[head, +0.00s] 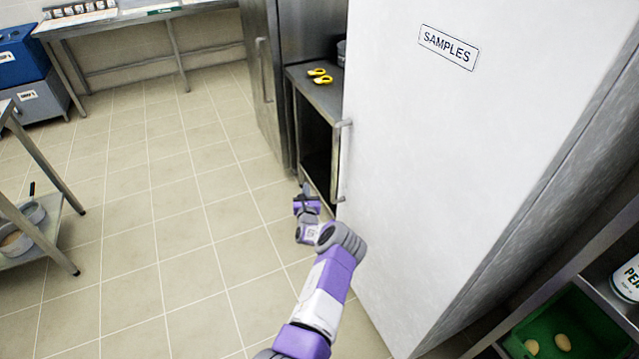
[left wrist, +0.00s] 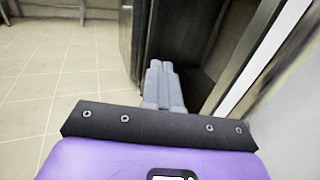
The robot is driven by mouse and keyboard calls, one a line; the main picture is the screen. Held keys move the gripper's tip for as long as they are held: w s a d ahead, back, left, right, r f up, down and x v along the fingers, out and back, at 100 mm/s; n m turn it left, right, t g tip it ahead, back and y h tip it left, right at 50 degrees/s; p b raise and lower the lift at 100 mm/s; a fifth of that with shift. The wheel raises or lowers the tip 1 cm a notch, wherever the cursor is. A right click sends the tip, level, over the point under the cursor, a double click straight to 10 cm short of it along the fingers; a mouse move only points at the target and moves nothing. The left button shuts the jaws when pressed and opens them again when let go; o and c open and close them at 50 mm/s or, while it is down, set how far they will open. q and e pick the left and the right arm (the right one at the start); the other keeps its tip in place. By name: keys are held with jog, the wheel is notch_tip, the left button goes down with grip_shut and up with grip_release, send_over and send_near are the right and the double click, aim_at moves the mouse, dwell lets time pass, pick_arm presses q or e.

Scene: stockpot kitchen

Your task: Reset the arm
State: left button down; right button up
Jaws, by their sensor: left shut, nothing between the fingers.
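My left arm comes up from the bottom of the head view, and my left gripper (head: 305,190) is in front of the lower part of the open dark cabinet (head: 316,148). In the left wrist view the two grey fingers (left wrist: 163,82) lie side by side, shut and empty. They point toward the dark opening beside a metal door edge. I cannot tell from these frames whether they touch anything. My right gripper is not in view.
A large white door labelled SAMPLES (head: 440,130) with a metal handle (head: 340,165) stands close on the right. Yellow-handled items (head: 320,76) lie on a steel counter. A green crate (head: 565,330) is at lower right. A steel rack (head: 40,235) stands left. The tiled floor (head: 150,230) between is clear.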

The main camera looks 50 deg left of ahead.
pick_arm(q)
jog(key=s, duration=0.2)
jog(key=s+a+p, duration=0.1)
jog(key=s, duration=0.2)
jog(key=shift+s, duration=0.15)
jog(key=shift+s, duration=0.1)
